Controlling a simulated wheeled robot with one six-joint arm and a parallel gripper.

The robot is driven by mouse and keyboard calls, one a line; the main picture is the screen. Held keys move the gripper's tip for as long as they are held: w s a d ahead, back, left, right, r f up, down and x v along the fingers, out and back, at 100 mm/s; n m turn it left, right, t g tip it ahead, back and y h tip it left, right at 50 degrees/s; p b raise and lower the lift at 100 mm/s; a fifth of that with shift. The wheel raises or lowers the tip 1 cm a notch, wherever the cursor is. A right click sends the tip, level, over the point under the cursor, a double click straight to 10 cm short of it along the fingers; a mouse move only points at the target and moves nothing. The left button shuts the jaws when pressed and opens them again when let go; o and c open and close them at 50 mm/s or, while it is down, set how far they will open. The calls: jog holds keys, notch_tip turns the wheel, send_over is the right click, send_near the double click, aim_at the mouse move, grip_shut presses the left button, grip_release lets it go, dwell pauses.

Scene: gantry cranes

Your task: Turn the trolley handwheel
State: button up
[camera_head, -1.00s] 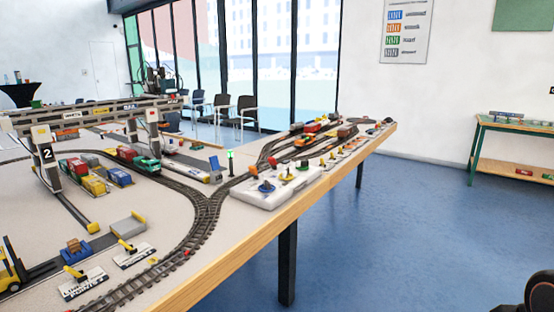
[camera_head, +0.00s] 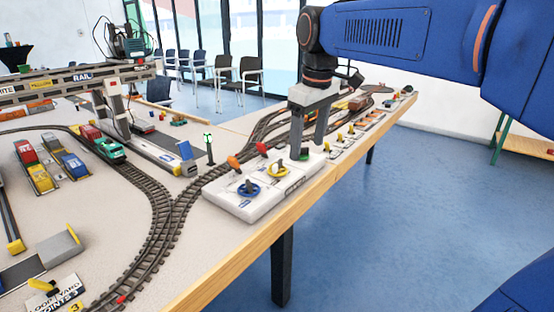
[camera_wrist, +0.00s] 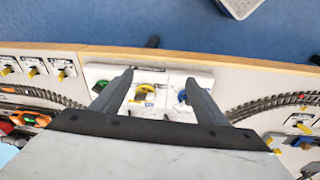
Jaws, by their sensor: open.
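A white control console (camera_head: 236,207) at the table's edge carries a blue handwheel (camera_head: 247,189), a yellow handwheel (camera_head: 278,170) and a green one (camera_head: 304,154). Their labels are too small to read, so I cannot tell which is the trolley wheel. My gripper (camera_head: 307,147) is open and empty, pointing down over the console's far end, by the green wheel. In the wrist view, the yellow wheel (camera_wrist: 145,95) shows between my open fingers (camera_wrist: 159,77). The green wheel (camera_wrist: 101,86) is by the left finger, and the blue wheel (camera_wrist: 182,97) is partly hidden by the right finger.
Curved track (camera_head: 165,220) runs left of the console, with a green signal post (camera_head: 208,148) and a gantry crane (camera_head: 112,105) beyond. Several small switch plates (camera_head: 352,132) line the edge farther along.

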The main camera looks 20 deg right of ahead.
aim_at(277, 162)
jog(key=w+a+r+n+g, duration=0.1)
jog(key=w+a+r+n, duration=0.15)
jog(key=w, duration=0.45)
jog(key=w+a+r+n+g, duration=0.1)
jog(key=w+r+n, duration=0.1)
jog(key=w+r, duration=0.35)
jog(key=shift+m, duration=0.25)
jog(key=f, duration=0.6)
jog(key=w+f, duration=0.1)
jog(key=f, duration=1.2)
jog(key=shift+w+a+f, duration=0.1)
jog(key=shift+w+f, duration=0.05)
jog(key=shift+w, duration=0.1)
jog(key=shift+c, duration=0.7)
jog(key=c, duration=0.9)
